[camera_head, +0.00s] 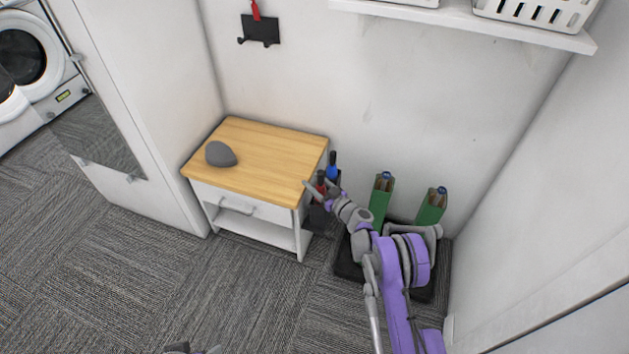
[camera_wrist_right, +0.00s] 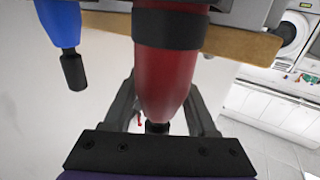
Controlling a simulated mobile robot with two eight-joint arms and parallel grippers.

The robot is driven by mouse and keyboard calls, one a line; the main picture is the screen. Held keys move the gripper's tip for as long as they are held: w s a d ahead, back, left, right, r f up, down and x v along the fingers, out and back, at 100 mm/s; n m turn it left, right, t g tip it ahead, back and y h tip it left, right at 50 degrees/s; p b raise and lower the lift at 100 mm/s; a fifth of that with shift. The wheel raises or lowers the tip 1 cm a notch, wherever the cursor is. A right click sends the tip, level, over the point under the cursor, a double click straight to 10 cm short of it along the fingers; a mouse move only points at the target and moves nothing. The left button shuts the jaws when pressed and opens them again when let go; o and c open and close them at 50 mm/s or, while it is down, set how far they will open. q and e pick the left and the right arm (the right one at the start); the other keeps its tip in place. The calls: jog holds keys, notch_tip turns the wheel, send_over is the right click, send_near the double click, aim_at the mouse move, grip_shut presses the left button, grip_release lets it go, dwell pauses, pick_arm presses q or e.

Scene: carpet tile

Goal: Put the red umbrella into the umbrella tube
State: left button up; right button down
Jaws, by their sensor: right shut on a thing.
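The red umbrella (camera_head: 321,183) is upright beside the wooden-topped cabinet, at the dark umbrella tube (camera_head: 321,214). My right gripper (camera_head: 313,187) is shut on it near its upper part. In the right wrist view the red umbrella (camera_wrist_right: 166,75) passes between the fingers, with a dark band across it. A blue umbrella (camera_head: 333,166) stands close behind it; it also shows in the right wrist view (camera_wrist_right: 60,22). My arm hides much of the tube, so I cannot tell how deep the red umbrella sits. A grey piece of my left gripper (camera_head: 192,348) barely shows at the bottom edge.
The cabinet (camera_head: 265,150) with a grey stone-like object (camera_head: 220,154) is just left of the tube. A wall shelf (camera_head: 470,22) hangs above. Carpet in front is clear.

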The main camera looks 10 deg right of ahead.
jog(key=shift+f+b, duration=0.8)
jog(key=shift+f, duration=0.45)
jog(key=shift+c, duration=0.6)
grip_release()
jog(key=shift+f, duration=0.1)
jog(key=shift+s, duration=0.1)
